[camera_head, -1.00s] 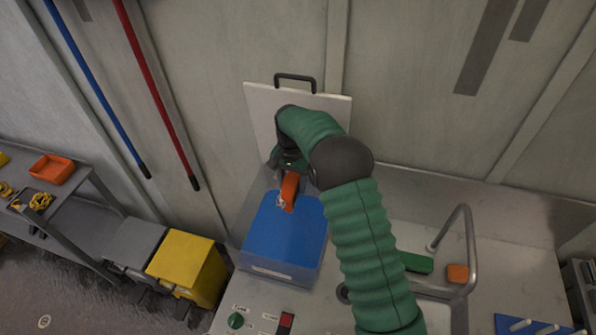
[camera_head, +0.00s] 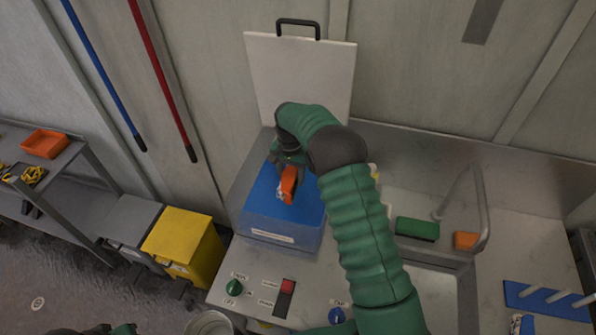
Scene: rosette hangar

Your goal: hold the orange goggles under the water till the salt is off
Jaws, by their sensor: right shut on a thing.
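My right gripper (camera_head: 291,163) is shut on the orange goggles (camera_head: 289,182), mostly hidden by its own wrist. The goggles hang at or just above the blue surface in the open bath (camera_head: 276,238), near its back half; I cannot tell whether they touch it. A pale patch shows on their lower left end. The bath's white lid (camera_head: 300,75) with a black handle stands up behind. A dark and green piece of my left arm shows at the bottom left edge; whether its gripper is open is not visible.
A panel with a green knob (camera_head: 234,287) and a red switch (camera_head: 286,288) lies in front of the bath. A sink with a metal tap (camera_head: 482,205), a green brush (camera_head: 417,229) and an orange block (camera_head: 466,240) are right. A yellow bin (camera_head: 180,245) stands left.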

